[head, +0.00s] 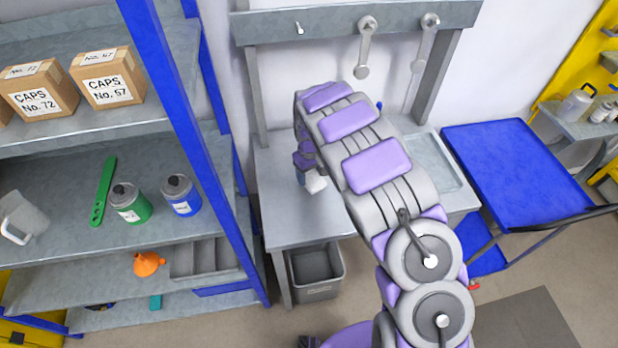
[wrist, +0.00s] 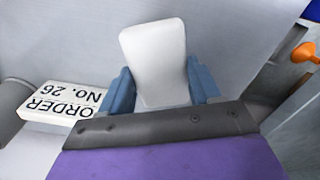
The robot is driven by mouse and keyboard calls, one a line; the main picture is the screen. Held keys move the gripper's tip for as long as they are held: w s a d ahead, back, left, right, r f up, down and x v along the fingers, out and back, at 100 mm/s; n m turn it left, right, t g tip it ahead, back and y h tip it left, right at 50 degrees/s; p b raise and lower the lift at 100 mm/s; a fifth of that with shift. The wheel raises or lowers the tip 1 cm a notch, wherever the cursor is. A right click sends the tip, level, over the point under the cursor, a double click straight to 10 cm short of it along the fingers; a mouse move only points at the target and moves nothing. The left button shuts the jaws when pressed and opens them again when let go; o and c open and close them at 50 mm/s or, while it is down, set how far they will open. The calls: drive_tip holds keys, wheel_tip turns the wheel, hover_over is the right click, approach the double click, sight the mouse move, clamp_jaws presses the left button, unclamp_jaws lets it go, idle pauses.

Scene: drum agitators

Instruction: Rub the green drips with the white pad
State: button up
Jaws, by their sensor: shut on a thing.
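In the wrist view the white pad (wrist: 153,48) stands between the two blue fingers of my gripper (wrist: 158,78), which is shut on it. The pad sticks out beyond the fingertips. In the head view my gripper (head: 306,160) hangs over the left part of the grey workbench (head: 292,225), largely hidden behind my arm. The pad's pale end (head: 316,184) shows below it, close to the bench top; I cannot tell whether it touches. I see no green drips in either view; my arm covers much of the bench.
A white box marked ORDER No. 26 (wrist: 60,107) lies beside my gripper. A blue cart (head: 515,175) stands right; a grey bin (head: 316,272) sits below.

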drive_tip(key=shift+w+d+r, duration=0.1)
drive_tip(key=shift+d+r, duration=0.05)
drive_tip(key=shift+r, duration=0.25)
drive_tip(key=shift+w+d+r, duration=0.1)
drive_tip(key=shift+r, duration=0.3)
drive_tip(key=shift+a+r+p, duration=0.1)
drive_tip(key=shift+r+p, duration=0.3)
drive_tip(key=shift+r, duration=0.45)
drive_tip(key=shift+s+a+r, duration=0.1)
drive_tip(key=shift+a+r, duration=0.2)
drive_tip(key=shift+r, duration=0.05)
drive_tip(key=shift+d, duration=0.25)
